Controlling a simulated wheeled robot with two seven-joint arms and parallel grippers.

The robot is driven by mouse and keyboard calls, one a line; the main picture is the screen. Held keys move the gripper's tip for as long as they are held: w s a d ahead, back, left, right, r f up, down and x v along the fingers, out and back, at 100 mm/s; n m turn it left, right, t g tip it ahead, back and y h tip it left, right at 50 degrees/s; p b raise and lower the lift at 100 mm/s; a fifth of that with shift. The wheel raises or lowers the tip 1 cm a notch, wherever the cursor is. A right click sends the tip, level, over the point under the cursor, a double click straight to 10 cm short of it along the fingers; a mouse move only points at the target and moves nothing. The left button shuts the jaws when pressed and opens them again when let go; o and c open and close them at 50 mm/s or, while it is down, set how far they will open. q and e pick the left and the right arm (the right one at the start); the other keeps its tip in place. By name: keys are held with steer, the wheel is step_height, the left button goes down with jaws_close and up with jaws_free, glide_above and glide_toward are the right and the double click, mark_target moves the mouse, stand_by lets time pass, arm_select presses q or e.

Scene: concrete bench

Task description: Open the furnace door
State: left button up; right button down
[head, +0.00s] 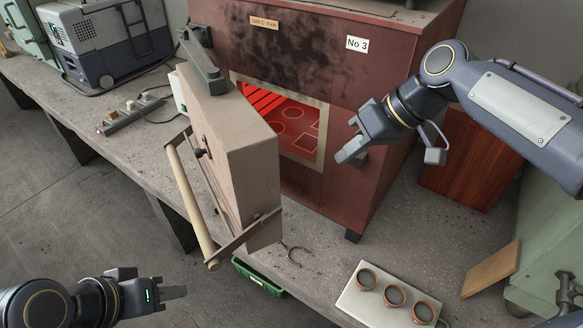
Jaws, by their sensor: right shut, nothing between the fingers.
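The dark red furnace (390,90) stands on the bench, its lit opening (303,125) showing glowing red inside. Its thick beige door (250,160) is swung out to the left, well open. The long wooden handle bar (190,205) is on the door's outer face, toward the left. My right gripper (346,154) is shut and empty, just right of the opening, close to the furnace front; I cannot tell if it touches. My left gripper (178,292) is at the lower left, apart from the door and handle; its finger gap is not clear.
A white block with copper-coloured rings (350,300) lies at the front right of the bench, near a tan board (490,268). A power strip (132,115) and a grey-blue case (105,45) are at the left. A green tray (257,280) sits below the door.

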steer(key=a+f+p, duration=0.1)
steer(key=a+f, duration=0.6)
steer(key=a, duration=0.4)
steer(key=shift+w+n, duration=0.3)
steer(key=shift+w, duration=0.15)
steer(key=shift+a+f, duration=0.1)
